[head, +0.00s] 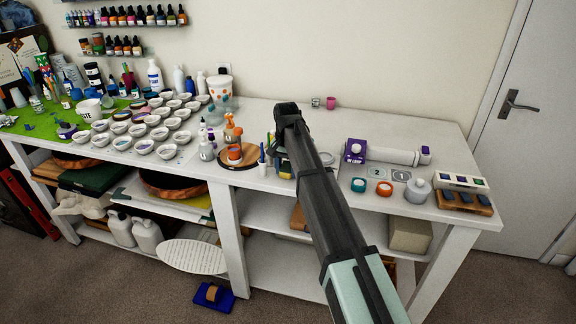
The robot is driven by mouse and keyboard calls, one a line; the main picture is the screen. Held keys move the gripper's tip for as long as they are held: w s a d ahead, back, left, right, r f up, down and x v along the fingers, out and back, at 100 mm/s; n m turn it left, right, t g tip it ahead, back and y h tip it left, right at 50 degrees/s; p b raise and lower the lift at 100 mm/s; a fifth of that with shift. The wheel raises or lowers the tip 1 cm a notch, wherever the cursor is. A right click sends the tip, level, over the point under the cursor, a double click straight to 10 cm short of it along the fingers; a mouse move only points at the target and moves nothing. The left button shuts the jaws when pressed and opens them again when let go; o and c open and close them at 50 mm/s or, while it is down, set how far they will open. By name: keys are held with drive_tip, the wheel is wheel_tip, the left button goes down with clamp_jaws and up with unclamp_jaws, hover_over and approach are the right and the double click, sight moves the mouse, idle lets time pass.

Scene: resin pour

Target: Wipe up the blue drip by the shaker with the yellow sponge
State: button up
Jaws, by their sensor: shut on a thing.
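My arm reaches up from the lower right over the white workbench (430,125). Its dark end stands over the middle of the bench, in front of the back wall. The arm hides my gripper's fingers and whatever is between them. I cannot make out the yellow sponge; a small yellow patch beside the arm is too small to name. The blue drip cannot be made out either.
An orange pump bottle (232,130) and a round wooden board (232,165) stand left of the arm. Several small white cups (167,151) fill the left side.

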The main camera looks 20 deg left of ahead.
sight(287, 167)
drive_tip(key=shift+w+r, duration=0.1)
drive_tip(key=shift+r, duration=3.85)
